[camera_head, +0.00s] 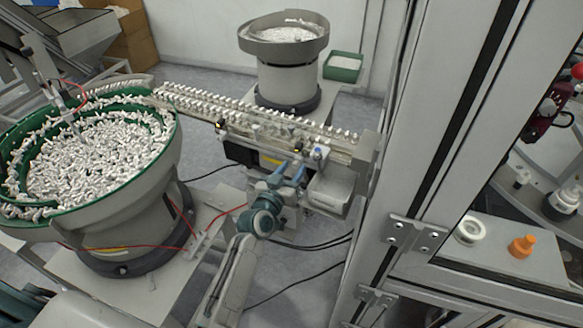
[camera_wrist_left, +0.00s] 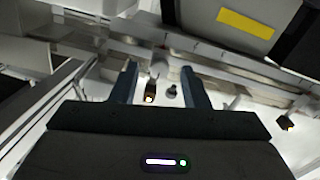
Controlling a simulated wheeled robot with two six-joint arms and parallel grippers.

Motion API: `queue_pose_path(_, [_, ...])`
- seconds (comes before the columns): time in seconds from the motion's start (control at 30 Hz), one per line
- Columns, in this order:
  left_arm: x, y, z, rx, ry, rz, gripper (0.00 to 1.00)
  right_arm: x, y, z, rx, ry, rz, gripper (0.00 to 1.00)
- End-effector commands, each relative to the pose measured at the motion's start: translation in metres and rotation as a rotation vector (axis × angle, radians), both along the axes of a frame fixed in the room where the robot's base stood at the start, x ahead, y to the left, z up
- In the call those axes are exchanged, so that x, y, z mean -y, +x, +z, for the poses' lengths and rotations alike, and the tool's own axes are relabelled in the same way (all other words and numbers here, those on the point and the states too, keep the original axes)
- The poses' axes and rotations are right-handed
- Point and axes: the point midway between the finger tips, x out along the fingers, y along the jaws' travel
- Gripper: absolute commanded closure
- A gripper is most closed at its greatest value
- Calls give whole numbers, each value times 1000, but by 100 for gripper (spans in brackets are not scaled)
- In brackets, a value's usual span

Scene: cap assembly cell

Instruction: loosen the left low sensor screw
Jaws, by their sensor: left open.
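My left gripper (camera_head: 287,173) is at the front of the feeder rail (camera_head: 250,118), below its right part. In the left wrist view its two blue fingers (camera_wrist_left: 159,84) stand apart, open. Between them, farther off, are a small dark sensor (camera_wrist_left: 151,91) with a lit white face and a small dark knob-like screw (camera_wrist_left: 172,91) beside it. The fingers do not visibly touch either one. Another dark sensor (camera_wrist_left: 285,127) with a yellow spot shows at the right of the wrist view. In the head view the screw is too small to make out. My right gripper is in neither view.
A large green-rimmed bowl (camera_head: 165,130) full of white caps stands left of my left arm. A second bowl feeder (camera_head: 287,75) stands behind the rail. A grey bin (camera_head: 332,192) hangs right of the gripper. A machine frame post (camera_head: 410,150) bounds the right side.

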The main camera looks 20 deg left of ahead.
Motion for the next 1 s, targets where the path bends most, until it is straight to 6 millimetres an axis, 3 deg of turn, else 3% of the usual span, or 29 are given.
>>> queue_pose_path(0.3, [0, 3, 0, 1, -1, 0, 58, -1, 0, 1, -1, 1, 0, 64])
queue_pose_path(0.5, [0, 3, 0, 0, -1, 0, 98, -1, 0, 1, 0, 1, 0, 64])
queue_pose_path(0.53, [0, 3, 0, 0, -1, 0, 100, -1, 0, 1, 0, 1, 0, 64])
queue_pose_path(1.0, [0, 3, 0, -13, -99, -1, 100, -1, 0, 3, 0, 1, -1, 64])
